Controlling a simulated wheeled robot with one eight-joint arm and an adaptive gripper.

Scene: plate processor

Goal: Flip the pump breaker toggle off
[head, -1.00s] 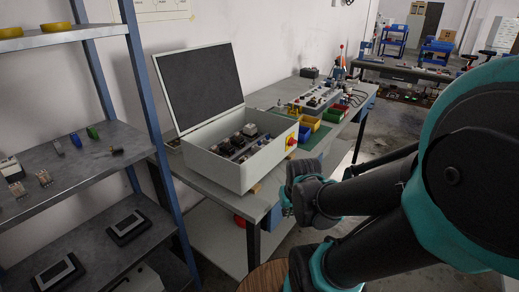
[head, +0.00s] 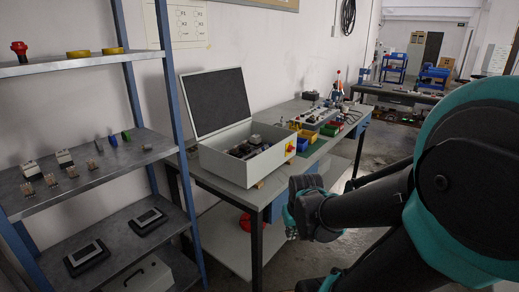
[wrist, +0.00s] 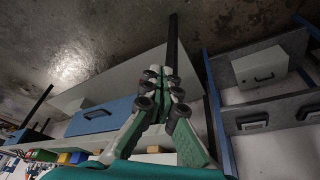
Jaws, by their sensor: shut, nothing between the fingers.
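A grey enclosure box (head: 232,168) with its lid (head: 215,100) raised stands on the workbench. Several dark and grey breaker-like parts (head: 245,148) sit inside it. They are too small to tell which is the pump breaker, or how its toggle stands. A red and yellow rotary switch (head: 290,147) is on the box's right side. My gripper (head: 290,225) hangs low in front of the bench, to the right of and below the box, apart from it. In the wrist view my gripper (wrist: 163,75) has its fingers together with nothing between them; the box does not show there.
A metal shelf rack (head: 85,185) with small parts stands at the left. The workbench (head: 258,192) carries coloured bins (head: 328,130) behind the box. A blue drawer (wrist: 100,117) under the bench shows in the wrist view. Open floor lies right of the bench.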

